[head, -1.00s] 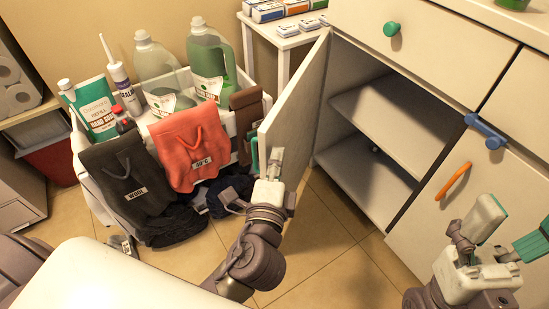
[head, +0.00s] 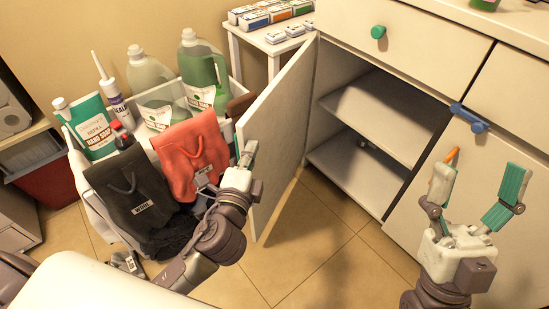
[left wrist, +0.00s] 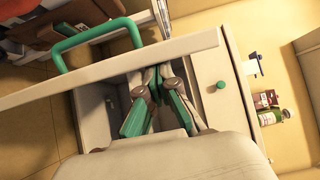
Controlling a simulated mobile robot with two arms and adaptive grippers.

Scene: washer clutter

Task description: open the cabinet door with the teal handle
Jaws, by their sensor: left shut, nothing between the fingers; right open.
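The cabinet door (head: 275,125) stands open, swung out to the left, and its inner face shows in the head view. Its teal handle (left wrist: 97,45) shows in the left wrist view, on the far side of the door edge from my fingers; it is hidden in the head view. My left gripper (head: 248,152) is shut and empty by the free edge of the door, overlapping its inner face. Whether it touches the door I cannot tell. Its fingers also show in the left wrist view (left wrist: 152,75). My right gripper (head: 480,178) is open and empty before the right cabinet door.
A white crate (head: 78,178) with bottles and hanging cloth bags stands close left of the door. The cabinet shelves (head: 380,115) are bare. A blue handle (head: 470,118) and a partly hidden orange handle (head: 452,155) are at right. The tiled floor (head: 315,245) in front is clear.

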